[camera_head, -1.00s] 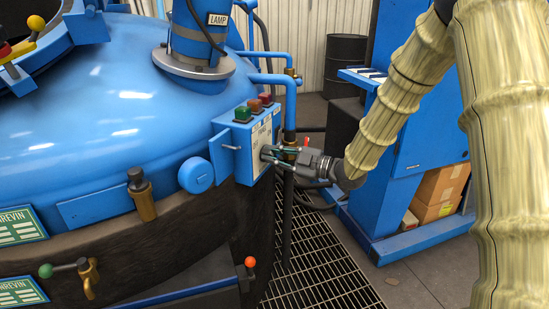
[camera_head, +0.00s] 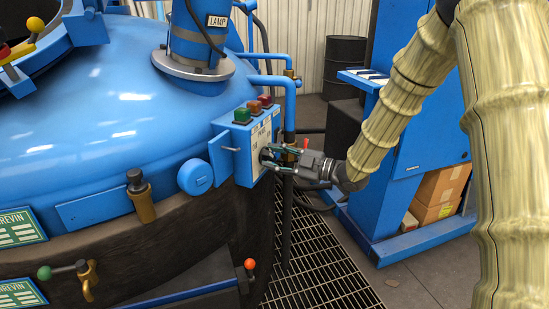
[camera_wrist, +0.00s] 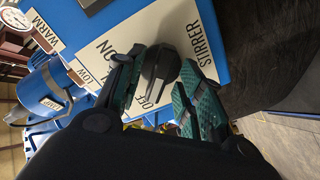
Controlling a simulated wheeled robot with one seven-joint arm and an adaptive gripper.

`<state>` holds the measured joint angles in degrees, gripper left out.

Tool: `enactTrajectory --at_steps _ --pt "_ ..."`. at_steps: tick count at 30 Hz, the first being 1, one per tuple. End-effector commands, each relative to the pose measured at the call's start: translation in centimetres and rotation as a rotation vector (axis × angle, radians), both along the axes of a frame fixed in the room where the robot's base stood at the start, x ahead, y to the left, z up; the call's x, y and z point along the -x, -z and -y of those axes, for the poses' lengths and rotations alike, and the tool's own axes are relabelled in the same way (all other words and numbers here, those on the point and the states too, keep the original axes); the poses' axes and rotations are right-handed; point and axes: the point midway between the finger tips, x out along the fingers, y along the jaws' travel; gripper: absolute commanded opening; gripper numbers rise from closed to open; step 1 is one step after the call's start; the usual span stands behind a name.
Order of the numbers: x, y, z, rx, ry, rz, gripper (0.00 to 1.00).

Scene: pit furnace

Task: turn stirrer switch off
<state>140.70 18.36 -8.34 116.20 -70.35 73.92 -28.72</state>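The stirrer switch is a black knob (camera_wrist: 160,63) on a white label plate (camera_wrist: 122,50) reading STIRRER, ON, OFF and LOW. The plate is on the side of the blue switch box (camera_head: 228,150) in the head view. My gripper (camera_head: 275,158) is at this plate. In the wrist view its green-padded fingers (camera_wrist: 163,62) stand apart, one on each side of the knob. Whether both pads touch the knob is unclear. The fingers partly cover the lettering. Part of the knob's lower end lies near the word OFF; its exact pointing is hard to tell.
Green, orange and red buttons (camera_head: 254,109) sit on the box top. Blue pipes (camera_head: 290,105) run close behind the gripper. The blue furnace lid (camera_head: 100,120) fills the left. A blue cabinet (camera_head: 425,130) stands right, with floor grating (camera_head: 305,270) below.

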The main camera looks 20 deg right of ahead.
Motion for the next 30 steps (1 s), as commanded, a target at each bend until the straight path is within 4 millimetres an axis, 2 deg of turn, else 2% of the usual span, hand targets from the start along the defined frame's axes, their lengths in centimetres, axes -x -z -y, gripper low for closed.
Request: enactTrajectory --at_steps 18,24,30 --pt "6.6 0.0 7.4 0.0 0.003 0.0 0.38" --pt "7.5 0.0 8.4 -0.001 0.001 -0.001 0.38" --pt "7.6 0.0 8.5 -0.001 0.001 -0.001 0.38"
